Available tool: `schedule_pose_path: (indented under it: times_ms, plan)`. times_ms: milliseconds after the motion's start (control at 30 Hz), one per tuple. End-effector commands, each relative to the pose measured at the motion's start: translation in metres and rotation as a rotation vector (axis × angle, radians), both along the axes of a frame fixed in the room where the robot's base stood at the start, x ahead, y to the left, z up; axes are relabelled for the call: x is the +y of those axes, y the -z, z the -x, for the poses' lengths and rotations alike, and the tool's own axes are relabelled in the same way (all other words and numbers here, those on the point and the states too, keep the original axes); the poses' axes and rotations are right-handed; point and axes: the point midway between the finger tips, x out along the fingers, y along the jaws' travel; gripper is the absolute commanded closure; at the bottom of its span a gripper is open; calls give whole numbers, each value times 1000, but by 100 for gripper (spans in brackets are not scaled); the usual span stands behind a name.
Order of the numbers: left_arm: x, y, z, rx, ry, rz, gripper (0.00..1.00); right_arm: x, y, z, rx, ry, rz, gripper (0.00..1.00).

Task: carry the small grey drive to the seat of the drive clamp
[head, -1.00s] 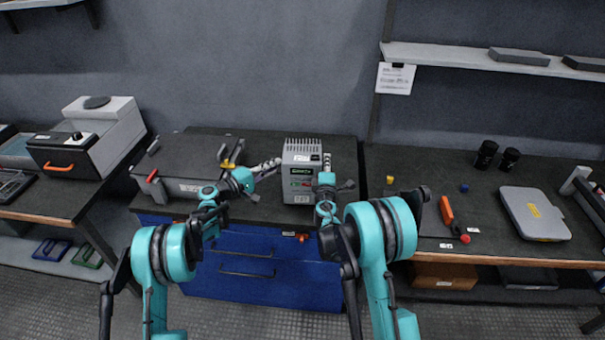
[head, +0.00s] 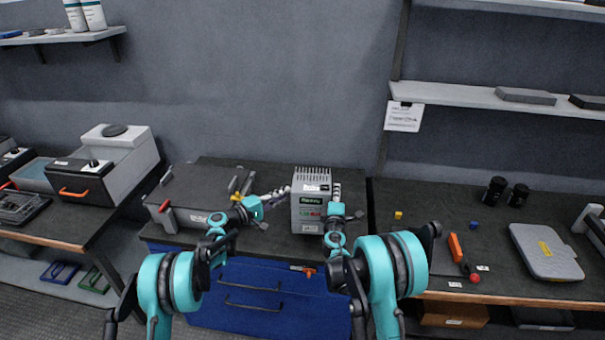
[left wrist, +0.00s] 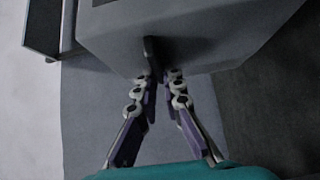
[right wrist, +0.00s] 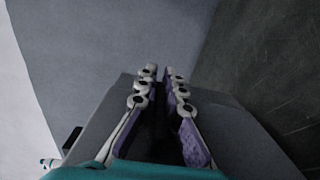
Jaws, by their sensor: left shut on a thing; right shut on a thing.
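The small grey drive (head: 309,212), a box with a vented top and a green label, is upright over the right part of the middle bench. My left gripper (head: 279,193) is at its left side; in the left wrist view its fingers (left wrist: 152,72) close on a dark tab on the grey body (left wrist: 215,35). My right gripper (head: 338,192) is at its right side; in the right wrist view its fingers (right wrist: 160,78) are close together against the grey body (right wrist: 235,135). Whether the drive touches the bench is unclear. I cannot surely identify the drive clamp or its seat.
A long grey unit (head: 190,190) with red ends and a yellow-handled part (head: 243,181) stand left of the drive on the bench (head: 282,176). The right bench (head: 430,215) holds a grey case (head: 545,250), an orange-handled tool (head: 455,246) and black cylinders (head: 495,191). A shelf (head: 460,98) hangs above.

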Motion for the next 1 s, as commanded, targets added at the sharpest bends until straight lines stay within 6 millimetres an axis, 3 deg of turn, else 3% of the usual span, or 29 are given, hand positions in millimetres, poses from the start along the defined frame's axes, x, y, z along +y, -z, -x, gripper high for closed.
schedule_pose_path:
  times_ms: [267,700,1000]
  plan:
    - [0,2,14,0,-1,2,100,0,3,15,0,0,0,100]
    - [0,13,61,0,-1,2,100,1,14,62,0,-1,0,100]
    - [0,16,74,0,-1,2,100,1,16,74,0,-1,0,100]
